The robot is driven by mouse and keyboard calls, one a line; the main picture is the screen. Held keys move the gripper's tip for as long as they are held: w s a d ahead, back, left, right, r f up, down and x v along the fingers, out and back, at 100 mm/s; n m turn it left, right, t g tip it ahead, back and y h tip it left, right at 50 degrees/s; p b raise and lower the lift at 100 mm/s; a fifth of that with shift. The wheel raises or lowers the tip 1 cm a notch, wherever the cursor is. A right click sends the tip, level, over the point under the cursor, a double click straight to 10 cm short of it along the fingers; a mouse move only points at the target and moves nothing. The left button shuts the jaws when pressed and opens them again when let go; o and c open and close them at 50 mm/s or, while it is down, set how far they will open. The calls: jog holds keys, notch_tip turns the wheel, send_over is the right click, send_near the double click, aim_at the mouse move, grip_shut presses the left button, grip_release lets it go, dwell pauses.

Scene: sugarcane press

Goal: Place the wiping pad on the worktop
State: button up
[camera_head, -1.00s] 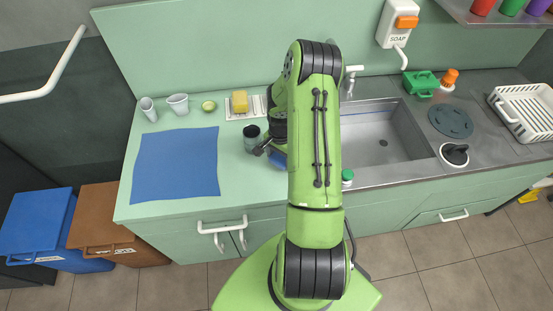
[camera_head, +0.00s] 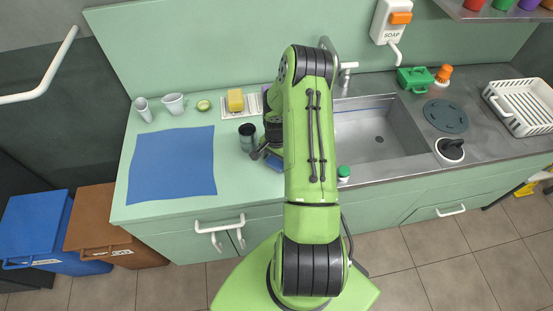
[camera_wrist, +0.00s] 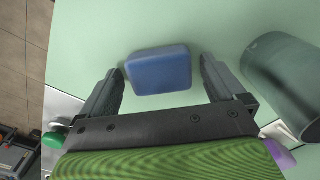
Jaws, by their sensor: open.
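The wiping pad is a blue block (camera_wrist: 160,70) that appears to lie on the pale green worktop (camera_wrist: 215,25) in the wrist view. My gripper (camera_wrist: 162,75) is open, with one finger on each side of the pad and a gap visible at least on the right. In the head view my gripper (camera_head: 262,153) is low over the worktop (camera_head: 235,180), and part of the blue pad (camera_head: 275,164) shows beside it. My arm hides the rest of the pad there.
A dark cup (camera_head: 247,138) stands close to my gripper and shows in the wrist view (camera_wrist: 285,80). A blue mat (camera_head: 172,163) lies left. A yellow sponge (camera_head: 235,100) and white cups (camera_head: 173,104) stand behind. A green-capped jar (camera_head: 343,173) is near the sink (camera_head: 375,135).

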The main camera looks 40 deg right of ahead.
notch_tip(320, 180, up, 12)
notch_tip(320, 180, up, 11)
jog(key=n+h, duration=0.1)
jog(key=n, duration=0.3)
send_over(276, 160)
jog(key=a, duration=0.6)
jog(key=s+a+r+n+t, duration=0.2)
jog(key=s+a+r+n, duration=0.15)
jog(key=a+r, duration=0.4)
jog(key=s+a+r+n+t, duration=0.1)
jog(key=s+a+r+n, duration=0.2)
jog(key=s+a+n, duration=0.1)
jog(key=s+a+r+n+t+y, duration=0.1)
jog(key=s+a+r+n+t, duration=0.1)
jog(key=s+a+r+n, duration=0.2)
jog(key=s+a, duration=0.2)
jog(key=s, duration=0.2)
jog(key=shift+s+t+p, duration=0.25)
jog(key=shift+t+p, duration=0.05)
jog(key=shift+p, duration=0.05)
jog(key=shift+a+n, duration=0.15)
jog(key=shift+n, duration=0.1)
